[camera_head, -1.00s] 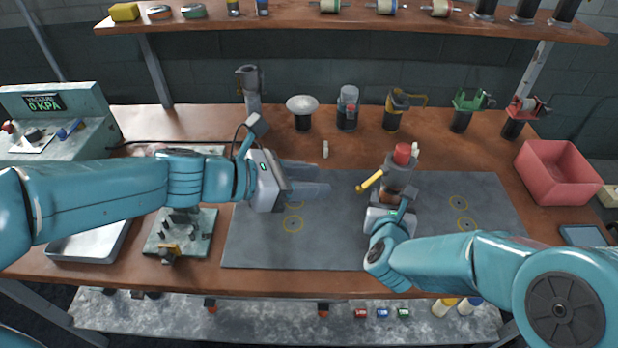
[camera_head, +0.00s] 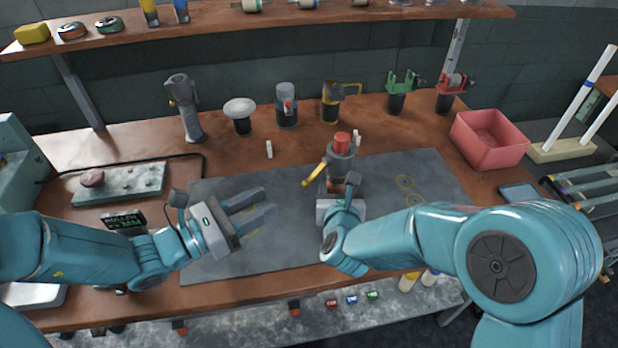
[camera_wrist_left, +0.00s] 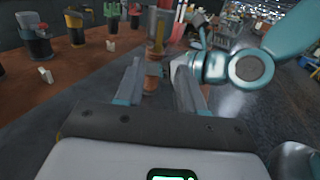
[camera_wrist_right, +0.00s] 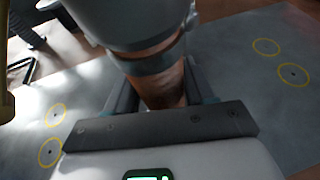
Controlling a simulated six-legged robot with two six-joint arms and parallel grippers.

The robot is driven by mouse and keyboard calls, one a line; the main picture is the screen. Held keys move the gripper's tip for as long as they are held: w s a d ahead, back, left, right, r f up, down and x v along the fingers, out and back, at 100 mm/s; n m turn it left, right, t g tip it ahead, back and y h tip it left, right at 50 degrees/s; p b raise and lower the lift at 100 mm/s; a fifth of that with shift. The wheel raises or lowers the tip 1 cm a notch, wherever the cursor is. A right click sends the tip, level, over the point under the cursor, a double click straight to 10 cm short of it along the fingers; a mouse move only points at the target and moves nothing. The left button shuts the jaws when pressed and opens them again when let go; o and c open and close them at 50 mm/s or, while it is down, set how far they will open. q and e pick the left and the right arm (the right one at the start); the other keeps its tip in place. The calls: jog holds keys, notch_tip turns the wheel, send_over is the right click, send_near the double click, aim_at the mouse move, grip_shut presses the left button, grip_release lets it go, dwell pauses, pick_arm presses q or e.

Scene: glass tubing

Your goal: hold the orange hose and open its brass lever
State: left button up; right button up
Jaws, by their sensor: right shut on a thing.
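The hose piece shows as an orange-brown section (camera_wrist_right: 165,85) in the right wrist view, below a grey collar. In the head view it is the upright grey fitting (camera_head: 341,160) with a red cap (camera_head: 342,138) and a brass lever (camera_head: 315,175) sticking out to the left. My right gripper (camera_wrist_right: 160,90) is shut on the orange-brown section. My left gripper (camera_head: 264,203) is open and empty above the grey mat, left of the lever and apart from it. In the left wrist view the lever (camera_wrist_left: 155,50) shows beyond the open fingers.
A grey mat (camera_head: 290,250) with yellow rings lies on the brown bench. Several stands, including a white-topped one (camera_head: 239,107), line the back. A red bin (camera_head: 489,140) stands at the right. A pale green plate (camera_head: 118,183) lies at the left. The mat between the grippers is clear.

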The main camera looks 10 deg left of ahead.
aim_at(310, 179)
pick_arm(q)
jog(key=x, duration=1.1)
jog(key=shift+w+d, duration=0.25)
jog(key=shift+d, duration=0.05)
grip_shut()
